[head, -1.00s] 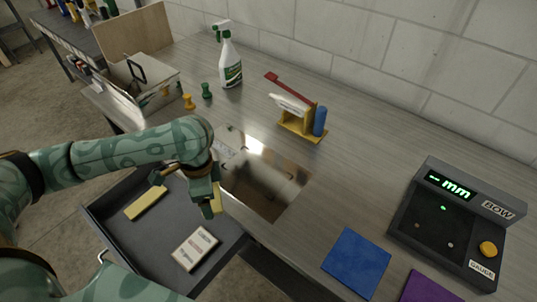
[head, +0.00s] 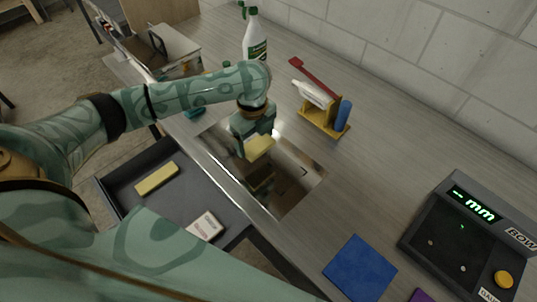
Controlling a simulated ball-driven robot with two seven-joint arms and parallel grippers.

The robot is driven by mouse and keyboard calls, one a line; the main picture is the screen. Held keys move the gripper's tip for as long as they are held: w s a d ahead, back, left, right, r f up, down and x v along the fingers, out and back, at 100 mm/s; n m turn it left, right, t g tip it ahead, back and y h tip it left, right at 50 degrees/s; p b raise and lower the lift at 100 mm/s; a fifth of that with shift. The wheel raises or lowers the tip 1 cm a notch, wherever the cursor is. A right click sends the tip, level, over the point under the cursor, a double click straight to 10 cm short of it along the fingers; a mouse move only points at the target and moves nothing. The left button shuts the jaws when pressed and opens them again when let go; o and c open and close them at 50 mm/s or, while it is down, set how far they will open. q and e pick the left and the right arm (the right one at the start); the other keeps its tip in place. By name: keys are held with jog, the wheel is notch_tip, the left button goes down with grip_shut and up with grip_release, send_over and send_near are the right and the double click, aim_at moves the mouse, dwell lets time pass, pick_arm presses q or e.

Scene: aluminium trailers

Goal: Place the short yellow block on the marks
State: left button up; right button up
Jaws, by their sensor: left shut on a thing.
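My left gripper (head: 254,136) is shut on a short yellow block (head: 261,147) and holds it over the shiny metal plate (head: 298,182). The block is reflected in the plate below it. It appears to be above the surface, though the exact gap is hard to tell. A dark corner mark (head: 304,172) shows on the plate to the right of the block. Other marks are hidden behind my gripper and arm or lost in the reflection. Another, longer yellow block (head: 157,178) lies in the open drawer. My right gripper is not in view.
The open grey drawer (head: 126,200) also holds a white labelled box (head: 205,226). A yellow stand (head: 323,123) with a blue cylinder, a spray bottle (head: 256,38), a blue square (head: 360,268) and a gauge box (head: 459,235) stand around. The grey bench between plate and gauge is clear.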

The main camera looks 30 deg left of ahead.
aim_at(265, 142)
pick_arm(q)
jog(key=d+f, duration=0.1)
jog(key=f, duration=0.1)
jog(key=w+d+f+b, duration=0.1)
jog(key=shift+w+d+f, duration=0.15)
jog(key=shift+f, duration=0.2)
jog(key=f, duration=0.1)
jog(key=f+b, duration=0.2)
jog(key=shift+w+d+f, duration=0.15)
jog(key=shift+d+f, duration=0.15)
jog(key=shift+f, duration=0.05)
jog(key=shift+r, duration=0.1)
jog(key=o, duration=0.9)
notch_tip(265, 142, up, 12)
jog(key=p, duration=0.5)
